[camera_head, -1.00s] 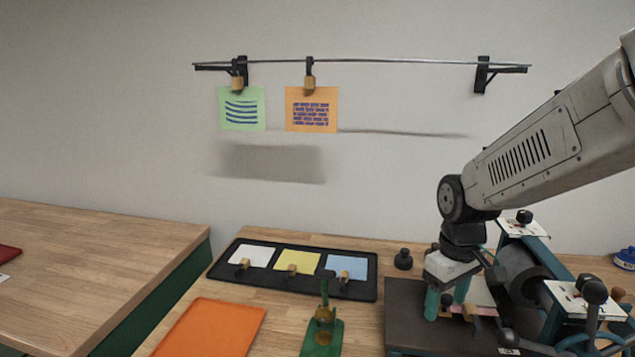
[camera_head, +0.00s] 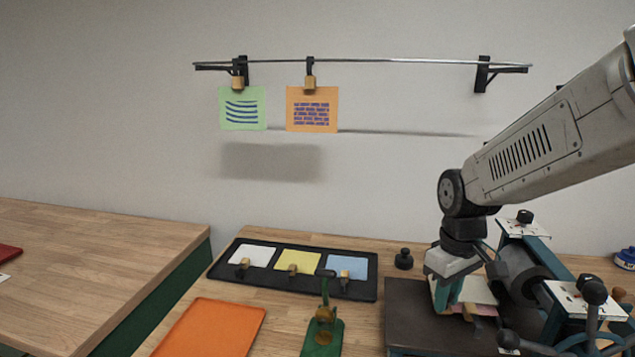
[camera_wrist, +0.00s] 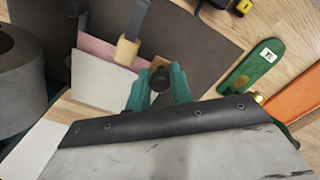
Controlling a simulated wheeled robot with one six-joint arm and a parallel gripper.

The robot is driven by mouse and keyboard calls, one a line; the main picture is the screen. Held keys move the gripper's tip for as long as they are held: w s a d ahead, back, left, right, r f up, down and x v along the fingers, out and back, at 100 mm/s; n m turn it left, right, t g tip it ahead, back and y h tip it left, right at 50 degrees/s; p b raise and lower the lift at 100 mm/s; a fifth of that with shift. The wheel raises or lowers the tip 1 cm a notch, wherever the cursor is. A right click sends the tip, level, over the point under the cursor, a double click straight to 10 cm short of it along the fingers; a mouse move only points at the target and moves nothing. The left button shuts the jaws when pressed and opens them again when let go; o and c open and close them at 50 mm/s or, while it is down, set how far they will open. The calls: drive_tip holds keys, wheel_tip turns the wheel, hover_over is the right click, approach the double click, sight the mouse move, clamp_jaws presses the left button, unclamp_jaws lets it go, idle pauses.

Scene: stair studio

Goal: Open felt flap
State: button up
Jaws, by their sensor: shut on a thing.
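A pale cream panel, seemingly the felt flap (camera_head: 480,289), stands beside my gripper (camera_head: 449,300) over the dark press bed (camera_head: 410,315). In the wrist view the felt flap (camera_wrist: 98,85) lies left of my gripper (camera_wrist: 160,88). My teal fingers are shut on a small tan tab with a dark knob (camera_wrist: 160,76), seemingly the flap's tab. A pink sheet (camera_wrist: 105,50) shows partly under the flap, with a tan clip (camera_wrist: 128,50) across it. My gripper's body hides the flap's near part.
The press roller (camera_head: 525,275) stands close to my gripper's right. A black tray (camera_head: 350,289) of coloured cards, a green stand (camera_head: 322,340) and an orange sheet (camera_head: 210,330) lie left. A black knob (camera_head: 403,259) stands behind the bed.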

drive_tip(key=shift+w+d+r, duration=0.1)
drive_tip(key=shift+w+r, duration=0.25)
drive_tip(key=shift+r, duration=0.35)
drive_tip(key=shift+w+d+r, duration=0.1)
drive_tip(key=shift+w+r, duration=0.2)
drive_tip(key=shift+r, duration=0.35)
drive_tip(key=shift+w+r, duration=0.55)
drive_tip(key=shift+r, duration=0.3)
drive_tip(key=shift+w+d+r, duration=0.2)
drive_tip(key=shift+w+r, duration=0.45)
drive_tip(key=shift+w, duration=0.05)
drive_tip(key=shift+w+d+r, duration=0.15)
drive_tip(key=shift+w+r, duration=0.5)
drive_tip(key=shift+w+d+r, duration=0.1)
drive_tip(key=shift+w+r, duration=0.2)
drive_tip(key=shift+w, duration=0.3)
drive_tip(key=shift+w+d+r, duration=0.15)
drive_tip(key=shift+w+r, duration=0.1)
drive_tip(key=shift+w, duration=0.3)
drive_tip(key=shift+w+d+r, duration=0.1)
drive_tip(key=shift+w+r, duration=0.2)
drive_tip(key=shift+w, duration=0.3)
drive_tip(key=shift+w+d+r, duration=0.15)
drive_tip(key=shift+w+d, duration=0.05)
drive_tip(key=shift+w, duration=0.65)
drive_tip(key=shift+w+d+r, duration=0.1)
drive_tip(key=shift+w+d, duration=0.05)
drive_tip(key=shift+w, duration=0.65)
drive_tip(key=o, duration=1.2)
drive_tip(key=shift+c, duration=0.2)
